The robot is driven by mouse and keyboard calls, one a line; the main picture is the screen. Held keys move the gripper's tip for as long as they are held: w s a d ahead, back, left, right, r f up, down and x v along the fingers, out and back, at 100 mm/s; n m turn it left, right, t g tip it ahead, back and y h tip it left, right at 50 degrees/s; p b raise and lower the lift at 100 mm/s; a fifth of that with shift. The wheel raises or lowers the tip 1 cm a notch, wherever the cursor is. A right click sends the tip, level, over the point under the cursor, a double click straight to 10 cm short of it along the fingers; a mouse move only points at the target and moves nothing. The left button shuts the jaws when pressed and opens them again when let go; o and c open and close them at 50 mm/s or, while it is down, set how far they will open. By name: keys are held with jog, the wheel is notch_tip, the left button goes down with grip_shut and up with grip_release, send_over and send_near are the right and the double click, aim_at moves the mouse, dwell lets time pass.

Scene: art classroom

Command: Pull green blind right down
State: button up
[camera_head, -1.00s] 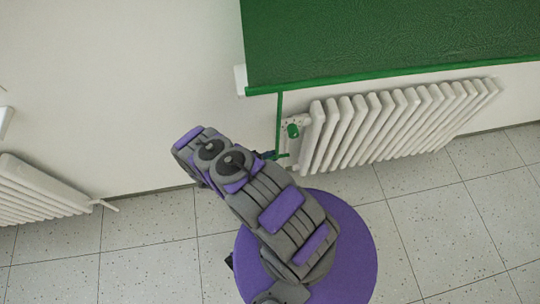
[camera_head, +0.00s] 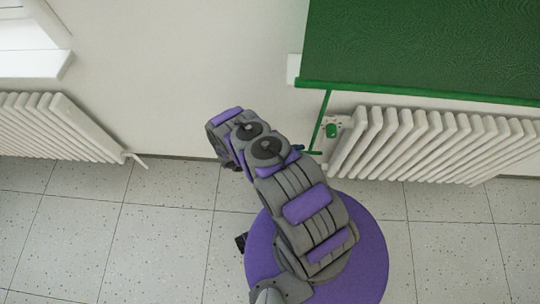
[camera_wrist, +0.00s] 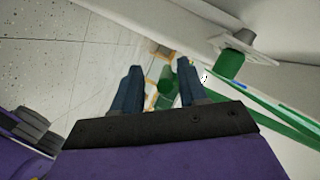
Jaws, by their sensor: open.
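The green blind (camera_head: 420,45) hangs at the upper right of the head view, its lower bar (camera_head: 420,93) just above the radiator. A thin green pull cord (camera_head: 321,120) hangs from the bar's left end, with a short green crosspiece (camera_head: 313,152) at its bottom. My gripper (camera_wrist: 158,88) is open, its two dark blue fingers apart in the wrist view. A green piece (camera_wrist: 167,80) shows between or beyond the fingertips; I cannot tell whether it is within their reach. In the head view my arm hides most of the gripper, which is close to the crosspiece.
A white radiator (camera_head: 430,145) with a green valve knob (camera_head: 331,130) stands right beside the cord; the knob also shows in the wrist view (camera_wrist: 230,64). Another radiator (camera_head: 55,125) is under a sill at left. The tiled floor (camera_head: 110,225) is clear.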

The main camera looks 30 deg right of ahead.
jog(key=p+v, duration=0.1)
jog(key=v, duration=1.3)
jog(key=shift+a, duration=0.3)
